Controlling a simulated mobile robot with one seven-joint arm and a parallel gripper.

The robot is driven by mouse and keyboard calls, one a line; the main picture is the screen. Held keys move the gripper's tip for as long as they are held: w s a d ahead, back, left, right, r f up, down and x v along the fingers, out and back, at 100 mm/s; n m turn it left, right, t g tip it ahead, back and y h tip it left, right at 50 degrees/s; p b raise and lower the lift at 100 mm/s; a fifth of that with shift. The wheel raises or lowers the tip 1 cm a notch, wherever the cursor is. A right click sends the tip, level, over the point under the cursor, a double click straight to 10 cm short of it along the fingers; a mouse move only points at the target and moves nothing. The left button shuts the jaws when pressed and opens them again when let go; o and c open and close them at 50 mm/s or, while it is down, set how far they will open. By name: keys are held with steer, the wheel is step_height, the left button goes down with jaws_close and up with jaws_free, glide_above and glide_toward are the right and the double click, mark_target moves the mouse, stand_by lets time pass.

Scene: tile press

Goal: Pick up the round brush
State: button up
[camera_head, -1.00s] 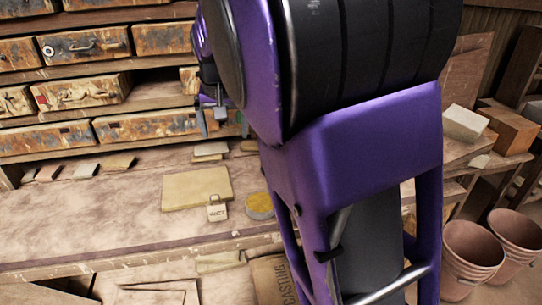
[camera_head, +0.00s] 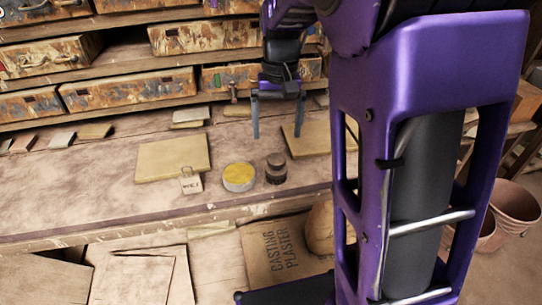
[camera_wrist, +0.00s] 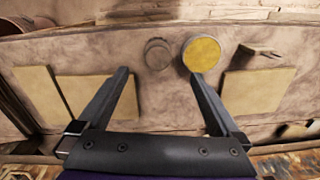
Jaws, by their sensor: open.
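The round brush looks like the short dark brown cylinder (camera_head: 276,168) standing on the bench in the head view. It also shows in the wrist view (camera_wrist: 158,53), just beyond the fingertips. A round tin with a yellow top (camera_head: 239,177) stands close beside it, left in the head view and right in the wrist view (camera_wrist: 202,54). My gripper (camera_head: 277,132) is open and empty, fingers pointing down, above and behind the brush. In the wrist view the brush lies roughly in line with the gap between my fingers (camera_wrist: 160,74). Nothing hides the brush top.
Flat tan boards lie on the bench (camera_head: 90,205), one left (camera_head: 172,158) and one right of the brush (camera_head: 307,138). A small labelled tag block (camera_head: 191,183) is near the tin. Worn drawers (camera_head: 130,88) line the back. A casting plaster bag (camera_head: 285,253) lies below the bench front.

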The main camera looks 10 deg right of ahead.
mark_target(277, 158)
step_height(277, 158, down, 6)
steer(key=shift+f+b, duration=0.2)
steer(key=shift+b, duration=0.2)
steer(key=shift+w+d+f+b, duration=0.1)
steer(key=shift+f+b, duration=0.1)
steer(key=shift+f, duration=0.75)
steer(key=shift+w+a+f+b, duration=0.1)
steer(key=shift+f+b, duration=0.05)
steer(key=shift+f, duration=0.85)
steer(key=shift+w+d+f+b, duration=0.1)
steer(key=shift+f+b, duration=0.1)
steer(key=shift+f, duration=0.75)
steer(key=c, duration=1.4)
step_height(277, 158, up, 10)
steer(key=shift+r+p, duration=0.1)
steer(key=shift+p, duration=0.8)
